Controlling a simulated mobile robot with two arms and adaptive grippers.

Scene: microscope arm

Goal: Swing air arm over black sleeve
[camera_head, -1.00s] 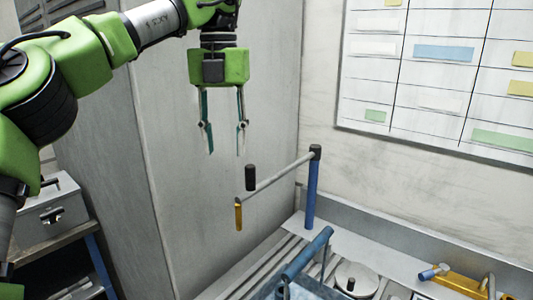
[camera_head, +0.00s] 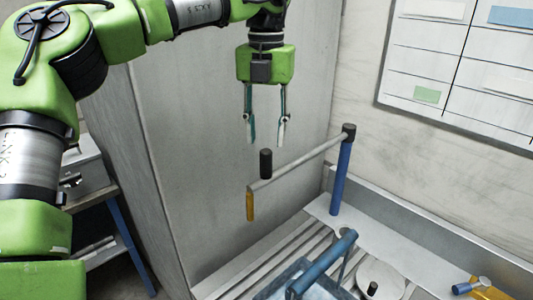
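The swing arm is a grey bar (camera_head: 300,163) reaching left from a black cap on top of an upright blue post (camera_head: 342,178). At its free end a black cylinder (camera_head: 265,162) stands up and a gold-coloured tip (camera_head: 250,204) hangs down. My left gripper (camera_head: 266,137) points down, open and empty, and shows just above the black cylinder. No contact is visible. My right gripper is not in view.
A blue bar (camera_head: 322,262) stands over the slatted bench in front of the post. A gold-coloured part with a blue-grey knob (camera_head: 467,285) lies at the lower right. A tall grey panel (camera_head: 215,150) is behind my gripper. A metal box (camera_head: 83,184) is on the left shelf.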

